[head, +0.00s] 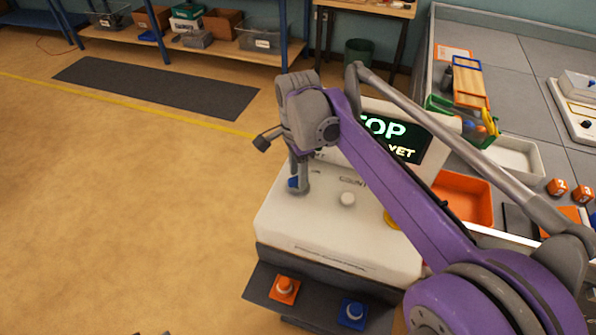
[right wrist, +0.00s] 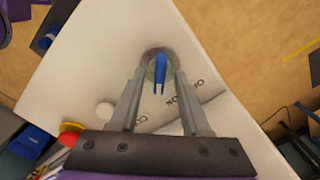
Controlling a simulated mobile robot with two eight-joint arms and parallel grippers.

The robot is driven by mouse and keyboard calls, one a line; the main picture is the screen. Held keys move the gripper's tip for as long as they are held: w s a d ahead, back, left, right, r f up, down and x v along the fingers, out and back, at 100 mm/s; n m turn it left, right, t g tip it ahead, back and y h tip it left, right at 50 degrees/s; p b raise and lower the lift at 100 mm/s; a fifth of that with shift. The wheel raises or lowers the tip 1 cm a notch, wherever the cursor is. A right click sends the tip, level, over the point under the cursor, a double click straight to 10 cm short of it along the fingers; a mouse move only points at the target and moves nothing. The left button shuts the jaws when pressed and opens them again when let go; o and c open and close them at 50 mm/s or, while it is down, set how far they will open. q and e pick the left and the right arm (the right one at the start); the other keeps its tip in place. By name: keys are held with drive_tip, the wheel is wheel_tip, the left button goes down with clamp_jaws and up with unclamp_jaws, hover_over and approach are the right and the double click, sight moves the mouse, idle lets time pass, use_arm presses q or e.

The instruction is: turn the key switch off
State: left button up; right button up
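The blue key of the key switch (right wrist: 160,68) stands in a round grey collar on a white sloped console (head: 330,225). In the head view only a bit of the blue key (head: 292,183) shows beside my fingers. My right gripper (head: 300,186) points down at the key from above. In the right wrist view its fingers (right wrist: 161,75) stand on both sides of the key, with a small gap showing on each side, so it is open around or just above it; the exact height is unclear. My left gripper is not in view.
A lit screen (head: 398,137) stands behind. Orange (head: 285,288) and blue (head: 352,312) buttons are on the lower front ledge. Open floor lies left.

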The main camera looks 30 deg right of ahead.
clamp_jaws()
drive_tip(key=shift+n, duration=0.4)
drive_tip(key=n+p, duration=0.1)
drive_tip(key=n, duration=0.2)
drive_tip(key=shift+n, duration=0.4)
drive_tip(key=n, duration=0.4)
drive_tip(key=shift+p, duration=0.35)
drive_tip(key=n, duration=0.5)
drive_tip(key=shift+n+p, duration=0.4)
drive_tip(key=shift+n, duration=1.6)
drive_tip(key=shift+o, duration=0.4)
unclamp_jaws()
